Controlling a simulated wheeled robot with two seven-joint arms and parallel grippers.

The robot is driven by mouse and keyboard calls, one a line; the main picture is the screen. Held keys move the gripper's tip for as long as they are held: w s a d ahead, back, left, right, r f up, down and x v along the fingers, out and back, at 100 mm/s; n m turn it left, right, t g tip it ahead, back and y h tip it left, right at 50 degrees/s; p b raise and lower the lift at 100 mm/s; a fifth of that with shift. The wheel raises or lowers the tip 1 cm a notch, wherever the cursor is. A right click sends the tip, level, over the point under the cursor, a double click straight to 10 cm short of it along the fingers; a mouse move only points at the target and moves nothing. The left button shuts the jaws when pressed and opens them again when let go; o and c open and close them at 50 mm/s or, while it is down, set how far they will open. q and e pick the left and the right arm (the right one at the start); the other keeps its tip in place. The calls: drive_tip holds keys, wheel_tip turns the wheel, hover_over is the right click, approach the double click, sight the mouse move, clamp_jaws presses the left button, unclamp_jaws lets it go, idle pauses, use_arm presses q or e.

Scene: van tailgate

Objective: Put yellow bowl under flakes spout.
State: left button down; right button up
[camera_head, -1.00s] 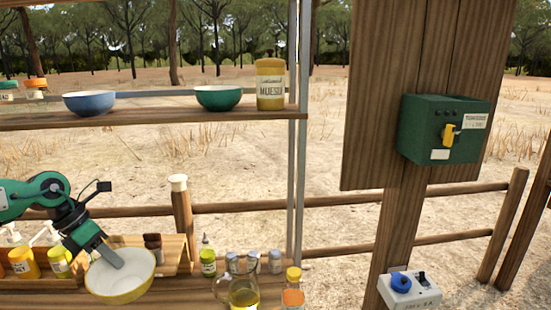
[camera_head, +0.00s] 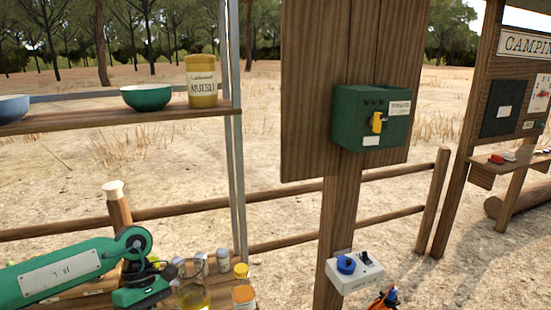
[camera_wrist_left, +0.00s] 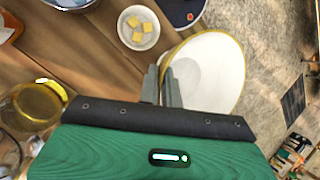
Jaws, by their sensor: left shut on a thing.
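The yellow bowl (camera_wrist_left: 213,72), white inside with a yellow rim, is in the left wrist view. My left gripper (camera_wrist_left: 163,78) is shut on its near rim, and the bowl sits tilted beyond the fingers over the ground beside the wooden surface. In the head view my green left arm comes in at lower left; its fingertips and the bowl are out of that picture. No flakes spout can be made out in either view. My right gripper is not in view.
A shelf (camera_head: 60,121) holds a blue bowl (camera_head: 12,108), a green bowl (camera_head: 147,97) and a muesli jar (camera_head: 202,84). A green box (camera_head: 360,135) is on a wooden post. A small dish (camera_wrist_left: 125,38) of yellow cubes and a glass jug (camera_wrist_left: 38,103) are near the gripper.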

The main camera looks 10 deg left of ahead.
use_arm(q)
drive_tip(key=d+f+m+y, duration=0.3)
drive_tip(key=d+m+y, duration=0.3)
drive_tip(key=d+m, duration=0.6)
drive_tip(key=m, duration=0.2)
drive_tip(key=shift+d+f+m, duration=0.2)
drive_tip(key=shift+f+m, duration=0.05)
drive_tip(key=shift+m, duration=0.15)
drive_tip(key=shift+s, duration=0.1)
